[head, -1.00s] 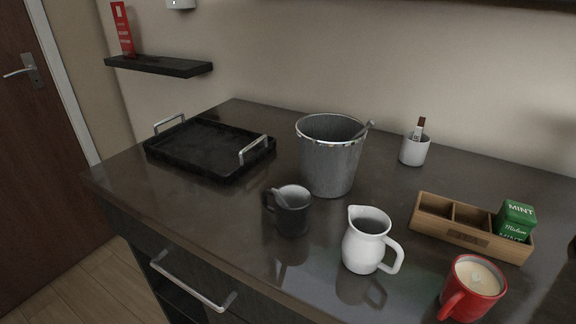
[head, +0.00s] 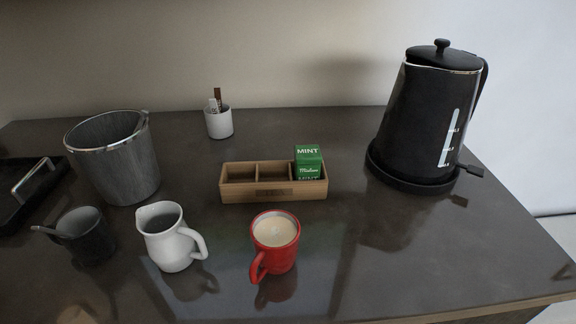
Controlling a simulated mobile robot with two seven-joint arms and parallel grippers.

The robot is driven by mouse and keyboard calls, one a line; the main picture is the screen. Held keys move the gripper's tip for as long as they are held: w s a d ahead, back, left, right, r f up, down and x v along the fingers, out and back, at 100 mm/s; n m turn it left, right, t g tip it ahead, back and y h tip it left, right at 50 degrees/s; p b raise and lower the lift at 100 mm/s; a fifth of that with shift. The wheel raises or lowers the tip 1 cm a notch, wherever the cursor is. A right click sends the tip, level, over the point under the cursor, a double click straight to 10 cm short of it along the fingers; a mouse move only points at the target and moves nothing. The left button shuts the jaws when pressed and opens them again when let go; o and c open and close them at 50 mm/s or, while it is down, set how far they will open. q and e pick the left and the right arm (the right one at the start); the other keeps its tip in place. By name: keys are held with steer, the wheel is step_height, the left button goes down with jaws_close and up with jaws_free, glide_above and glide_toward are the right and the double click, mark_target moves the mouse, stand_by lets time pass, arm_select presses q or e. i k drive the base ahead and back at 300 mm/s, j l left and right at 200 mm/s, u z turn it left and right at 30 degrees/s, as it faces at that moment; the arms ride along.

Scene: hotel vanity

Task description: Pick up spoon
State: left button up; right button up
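A spoon (head: 46,230) rests in a dark grey mug (head: 88,241) at the left of the counter. Its handle leans out over the mug's left rim and its lower end is hidden inside. Neither of my grippers shows in the head view.
A grey bucket (head: 118,165) stands behind the mug, with a black tray (head: 22,207) to its left. A white pitcher (head: 166,245), red mug (head: 284,257), wooden box (head: 235,194) with a green mint packet (head: 309,163), white cup (head: 219,124) and black kettle (head: 422,125) stand rightward. The front right counter (head: 420,260) is clear.

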mark_target(41, 229)
steer(key=k+u, duration=0.1)
steer(key=u, duration=0.9)
steer(key=i+l+u, duration=0.1)
steer(key=u, duration=0.35)
steer(key=l+u, duration=0.3)
steer(key=u, duration=0.2)
steer(key=l+u, duration=0.25)
steer(key=u, duration=0.2)
steer(key=l+u, duration=0.25)
steer(key=u, duration=0.2)
